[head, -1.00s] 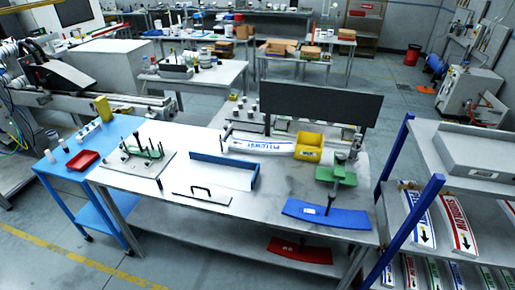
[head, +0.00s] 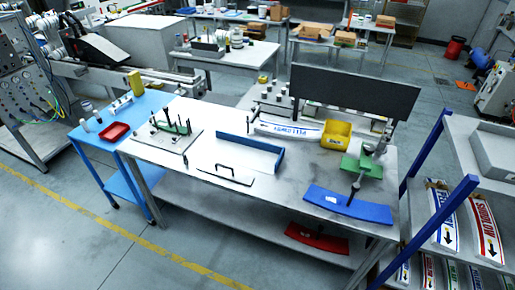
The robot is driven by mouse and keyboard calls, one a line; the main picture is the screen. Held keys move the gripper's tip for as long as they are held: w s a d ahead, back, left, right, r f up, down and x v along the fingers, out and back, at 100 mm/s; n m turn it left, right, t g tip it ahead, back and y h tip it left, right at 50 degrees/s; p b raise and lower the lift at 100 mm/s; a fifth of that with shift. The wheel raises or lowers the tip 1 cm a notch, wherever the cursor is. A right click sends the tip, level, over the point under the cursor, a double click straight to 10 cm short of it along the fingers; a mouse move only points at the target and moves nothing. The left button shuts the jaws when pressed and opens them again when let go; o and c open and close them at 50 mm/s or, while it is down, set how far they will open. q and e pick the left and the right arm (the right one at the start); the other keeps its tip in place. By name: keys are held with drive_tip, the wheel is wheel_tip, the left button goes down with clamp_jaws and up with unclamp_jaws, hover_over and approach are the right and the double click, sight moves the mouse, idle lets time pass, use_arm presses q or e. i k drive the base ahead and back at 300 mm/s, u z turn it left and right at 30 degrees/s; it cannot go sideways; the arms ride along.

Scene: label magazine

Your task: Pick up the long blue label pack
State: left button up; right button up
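A long curved white label pack with blue lettering (head: 288,128) lies on the grey work table, to the left of a yellow bin (head: 336,134). On the rack at the right, a white pack with blue edging and a black arrow (head: 437,222) leans on the upper sloped shelf beside a red-edged pack (head: 484,230). More packs stand on the level below, partly cut off by the lower picture edge. Which blue pack is the long one I cannot tell for certain. Neither of my grippers shows in the head view.
The work table (head: 275,190) also bears a blue curved tray (head: 347,205), a blue-walled holder (head: 250,153) and a dark panel (head: 353,97). A red tray (head: 317,239) lies on its lower shelf. A blue cart (head: 135,128) adjoins it. The floor in front is clear.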

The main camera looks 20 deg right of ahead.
sight(300, 134)
drive_tip(key=z, duration=0.2)
drive_tip(key=k, duration=0.3)
drive_tip(key=z, duration=1.35)
drive_tip(key=i, duration=0.85)
drive_tip(key=u, duration=1.25)
drive_tip(key=i, duration=0.8)
drive_tip(key=u, duration=0.25)
